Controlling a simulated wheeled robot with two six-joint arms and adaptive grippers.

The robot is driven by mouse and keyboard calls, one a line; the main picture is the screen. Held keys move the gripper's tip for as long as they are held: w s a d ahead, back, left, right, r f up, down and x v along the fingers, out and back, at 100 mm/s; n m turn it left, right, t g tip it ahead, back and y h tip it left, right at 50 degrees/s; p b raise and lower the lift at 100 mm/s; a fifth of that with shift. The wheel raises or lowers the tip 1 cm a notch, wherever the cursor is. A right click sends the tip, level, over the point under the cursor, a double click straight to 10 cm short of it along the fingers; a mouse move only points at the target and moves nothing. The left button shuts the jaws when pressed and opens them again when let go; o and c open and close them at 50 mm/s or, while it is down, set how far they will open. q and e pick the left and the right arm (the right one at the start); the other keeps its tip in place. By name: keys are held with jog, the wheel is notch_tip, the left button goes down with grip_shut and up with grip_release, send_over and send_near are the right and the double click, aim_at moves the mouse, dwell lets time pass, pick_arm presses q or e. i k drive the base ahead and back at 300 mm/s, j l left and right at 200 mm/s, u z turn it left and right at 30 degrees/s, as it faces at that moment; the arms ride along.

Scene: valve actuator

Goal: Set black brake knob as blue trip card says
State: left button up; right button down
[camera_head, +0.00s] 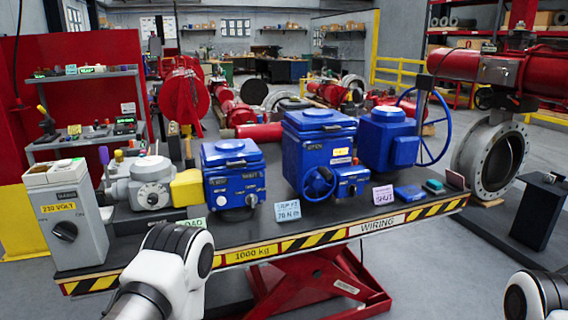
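A light blue card (287,211) stands at the front edge of the lift table. Its lower line seems to read "70 N"; the upper line is too small to read surely. A black knob (64,231) sits on the grey box marked "230 VOLT" at the table's left end. I cannot tell whether it is the brake knob; no brake label is readable. A silver actuator with a round dial (152,195) stands beside the box. My two white arm links show at the bottom centre-left and bottom right; neither gripper is in view.
Blue actuators (232,172) (318,150) and one with a handwheel (388,140) stand on the lift table (240,253). Green and pink cards (383,195) stand along its front. A large flanged valve (492,155) is at right, a shelf rack (85,110) at left.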

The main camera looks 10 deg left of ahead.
aim_at(153, 198)
jog(key=u, duration=1.25)
